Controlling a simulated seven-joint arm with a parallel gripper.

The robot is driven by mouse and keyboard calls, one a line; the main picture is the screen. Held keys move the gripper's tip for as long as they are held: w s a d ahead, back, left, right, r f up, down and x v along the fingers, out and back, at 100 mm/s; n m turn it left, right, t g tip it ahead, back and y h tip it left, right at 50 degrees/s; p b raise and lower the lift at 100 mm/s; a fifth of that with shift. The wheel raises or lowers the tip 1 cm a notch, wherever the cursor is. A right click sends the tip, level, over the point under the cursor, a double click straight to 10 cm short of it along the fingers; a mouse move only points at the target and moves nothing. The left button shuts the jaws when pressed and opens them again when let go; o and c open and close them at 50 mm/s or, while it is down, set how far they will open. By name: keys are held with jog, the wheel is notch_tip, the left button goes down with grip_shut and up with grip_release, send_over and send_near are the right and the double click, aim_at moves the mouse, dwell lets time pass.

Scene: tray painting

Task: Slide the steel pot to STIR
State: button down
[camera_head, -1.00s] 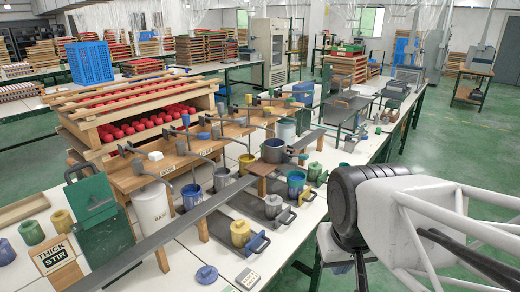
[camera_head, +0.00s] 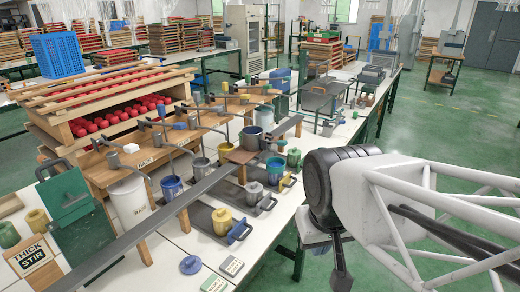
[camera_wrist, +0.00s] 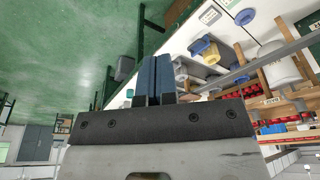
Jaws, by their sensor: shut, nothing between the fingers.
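A small steel pot (camera_head: 254,195) with a handle stands in the front row on the white table, between a yellow pot (camera_head: 222,220) and a blue-green pot (camera_head: 276,170). A larger grey pot (camera_head: 250,138) stands further back. A sign reading THICK STIR (camera_head: 33,258) is at the lower left. In the wrist view my gripper (camera_wrist: 153,60) has its blue fingers together with nothing between them. It is apart from the pots, out past the table edge on the right in the head view. A yellow pot (camera_wrist: 201,46) also shows in the wrist view.
A long grey rail (camera_head: 150,228) runs diagonally between the front row and the rear pots. A white BASE bucket (camera_head: 131,203), a blue pot (camera_head: 172,187) and a green board (camera_head: 72,205) stand at left. A blue disc (camera_head: 190,265) and two small cards lie at the front.

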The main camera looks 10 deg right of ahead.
dwell(0.3)
jog(key=c, duration=1.2)
grip_release()
jog(key=shift+w, duration=0.2)
jog(key=shift+o, duration=0.2)
jog(key=shift+w+a+r, duration=0.1)
jog(key=shift+w+a, duration=0.05)
jog(key=shift+w, duration=0.1)
jog(key=w+a+f+m+g+y, duration=0.15)
jog(key=w+y, duration=0.25)
jog(key=w, duration=1.1)
jog(key=w+a+f+g+y, duration=0.15)
jog(key=w+y, duration=0.25)
jog(key=w, duration=1.1)
jog(key=m+t+y, duration=0.4)
jog(key=t+y, duration=0.2)
jog(key=y, duration=0.1)
send_near(258, 163)
jog(key=x, duration=0.2)
jog(key=shift+w+a, duration=0.2)
jog(key=shift+a, duration=0.1)
jog(key=shift+a+f, duration=0.1)
jog(key=shift+a, duration=0.05)
jog(key=shift+x, duration=3.8)
